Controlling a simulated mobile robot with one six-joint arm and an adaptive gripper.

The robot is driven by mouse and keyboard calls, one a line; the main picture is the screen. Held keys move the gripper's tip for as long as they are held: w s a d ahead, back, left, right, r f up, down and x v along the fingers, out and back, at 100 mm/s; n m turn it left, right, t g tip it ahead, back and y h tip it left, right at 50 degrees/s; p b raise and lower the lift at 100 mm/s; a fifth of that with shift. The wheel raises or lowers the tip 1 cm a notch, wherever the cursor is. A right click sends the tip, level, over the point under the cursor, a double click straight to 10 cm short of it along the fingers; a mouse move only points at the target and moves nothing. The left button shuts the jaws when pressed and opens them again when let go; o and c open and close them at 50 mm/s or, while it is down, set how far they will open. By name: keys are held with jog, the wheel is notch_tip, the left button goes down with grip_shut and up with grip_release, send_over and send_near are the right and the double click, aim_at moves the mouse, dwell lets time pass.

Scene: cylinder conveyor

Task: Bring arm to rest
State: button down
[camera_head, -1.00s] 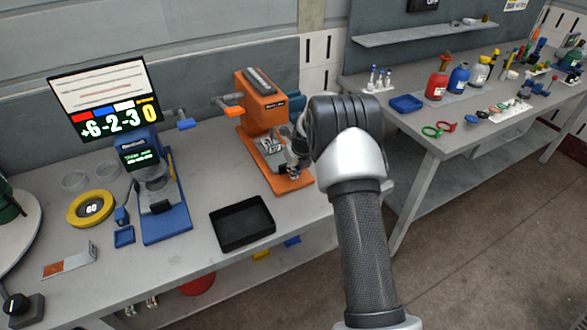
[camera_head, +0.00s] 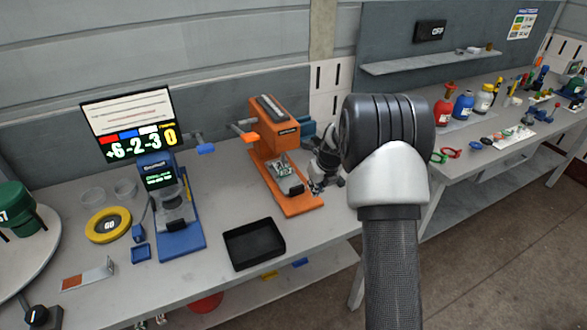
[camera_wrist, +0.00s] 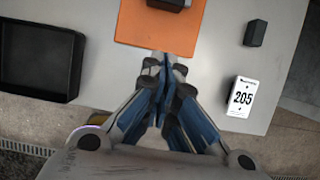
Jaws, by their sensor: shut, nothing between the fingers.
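My arm reaches up from the bottom of the head view, and its thick elbow partly hides the wrist. My gripper (camera_head: 318,186) is beside the right edge of the orange device (camera_head: 284,170), over the grey table. In the wrist view, the blue-padded fingers of my gripper (camera_wrist: 166,68) are together with nothing between them. Their tips appear just below the front edge of the orange base (camera_wrist: 160,30). Whether they touch anything cannot be told.
A black tray (camera_head: 254,259) is on the table left of my gripper; it also shows in the wrist view (camera_wrist: 70,98). A blue device (camera_head: 180,238) stands farther left.

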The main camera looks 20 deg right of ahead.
jog(key=s+a+r+n, duration=0.7)
jog(key=s+r+n, duration=0.1)
jog(key=r+n, duration=0.15)
jog(key=s+a+r+n, duration=0.7)
jog(key=a+r+n, duration=0.1)
jog(key=r, duration=0.2)
jog(key=s+a+n, duration=0.2)
jog(key=s+n, duration=0.7)
jog(key=s, duration=0.2)
jog(key=s+a+r+n, duration=0.1)
jog(key=s+a+n, duration=0.2)
jog(key=s+n, duration=0.6)
jog(key=s, duration=0.3)
jog(key=shift+a+r, duration=0.2)
jog(key=shift+a, duration=0.1)
